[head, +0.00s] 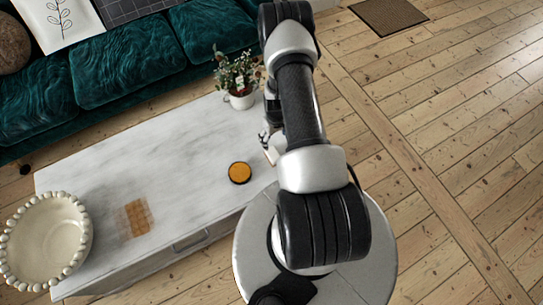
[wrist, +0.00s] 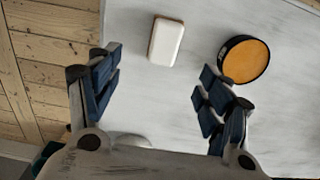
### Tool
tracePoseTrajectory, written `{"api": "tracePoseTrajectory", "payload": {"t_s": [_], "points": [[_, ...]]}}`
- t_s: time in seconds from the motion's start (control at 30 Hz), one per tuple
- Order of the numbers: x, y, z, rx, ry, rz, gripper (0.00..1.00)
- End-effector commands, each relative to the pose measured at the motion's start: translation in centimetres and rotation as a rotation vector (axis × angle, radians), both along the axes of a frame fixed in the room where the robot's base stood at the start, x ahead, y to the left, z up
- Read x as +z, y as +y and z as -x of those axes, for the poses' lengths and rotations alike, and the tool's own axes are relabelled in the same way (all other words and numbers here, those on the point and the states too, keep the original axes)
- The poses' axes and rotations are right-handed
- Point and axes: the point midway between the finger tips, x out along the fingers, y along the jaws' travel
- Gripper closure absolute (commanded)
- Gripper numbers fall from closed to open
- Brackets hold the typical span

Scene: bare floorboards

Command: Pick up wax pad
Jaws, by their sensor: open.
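A small white rounded block (wrist: 166,41) lies on the pale marble tabletop, ahead of the gap between my fingers in the wrist view. In the head view a part of it (head: 272,153) shows beside my arm. A round black-rimmed disc with an orange top (wrist: 244,60) lies to its right in the wrist view; it also shows in the head view (head: 239,172). No label tells me which of these is the wax pad. My gripper (wrist: 158,86) is open and empty, its dark fingers apart. In the head view my arm mostly hides it.
The marble-topped table (head: 165,150) also holds a potted plant (head: 240,82), a beaded cream bowl (head: 45,240) and a flat orange-brown patterned patch (head: 136,217). A teal sofa (head: 125,65) stands behind. Bare floorboards lie to the right, with a brown mat (head: 388,14).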

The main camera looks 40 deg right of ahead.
Motion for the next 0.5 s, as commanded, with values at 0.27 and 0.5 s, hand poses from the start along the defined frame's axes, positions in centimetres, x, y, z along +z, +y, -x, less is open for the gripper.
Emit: {"api": "tracePoseTrajectory", "payload": {"t_s": [0.27, 0.5], "points": [[-6.5, 0.1, 0.0, 0.001, 0.001, 0.000, 0.28], [-8.8, 0.1, 0.0, 0.001, 0.000, 0.000, 0.28]]}}
